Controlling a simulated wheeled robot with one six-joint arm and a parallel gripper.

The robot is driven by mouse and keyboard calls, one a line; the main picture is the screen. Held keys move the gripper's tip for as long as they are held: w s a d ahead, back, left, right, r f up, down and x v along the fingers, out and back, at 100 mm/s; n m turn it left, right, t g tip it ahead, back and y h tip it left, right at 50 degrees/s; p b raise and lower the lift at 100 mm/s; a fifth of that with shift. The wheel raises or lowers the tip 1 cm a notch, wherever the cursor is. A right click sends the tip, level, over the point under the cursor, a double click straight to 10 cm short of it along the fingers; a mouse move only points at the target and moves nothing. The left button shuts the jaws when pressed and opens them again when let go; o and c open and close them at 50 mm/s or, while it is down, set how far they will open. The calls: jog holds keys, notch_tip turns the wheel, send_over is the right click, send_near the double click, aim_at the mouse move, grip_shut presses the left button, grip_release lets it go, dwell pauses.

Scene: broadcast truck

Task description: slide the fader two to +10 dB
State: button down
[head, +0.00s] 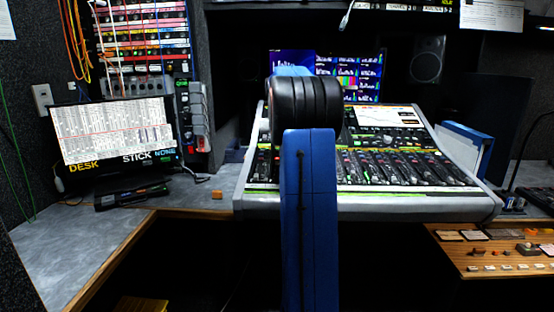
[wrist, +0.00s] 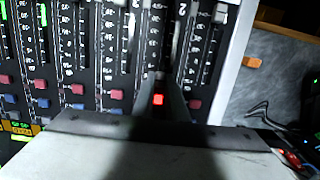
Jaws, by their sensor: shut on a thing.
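The mixing console (head: 400,206) stands ahead in the head view, with a row of faders on its sloped face. My own blue and black arm crosses its left part and hides my gripper and the faders there. In the wrist view my gripper (wrist: 161,88) is low over the fader strips near the panel's edge. Its two dark fingers are closed around a fader's cap, which is mostly hidden between them. A lit red button (wrist: 158,99) shows between the fingers. A neighbouring fader cap (wrist: 220,13) is higher up at the right. The held fader's exact dB mark is not readable.
Several red buttons (wrist: 117,94) and blue buttons line the strips beside the fingers. A small orange block (head: 217,194) lies on the grey desk left of the console. A monitor (head: 115,135) stands further left. A wooden panel (head: 495,250) is at right.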

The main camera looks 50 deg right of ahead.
jog(key=shift+w+d+r, duration=0.1)
jog(key=shift+w, duration=0.05)
jog(key=c, duration=2)
grip_release()
jog(key=shift+c, duration=0.2)
notch_tip(320, 180, up, 17)
jog(key=shift+r, duration=0.15)
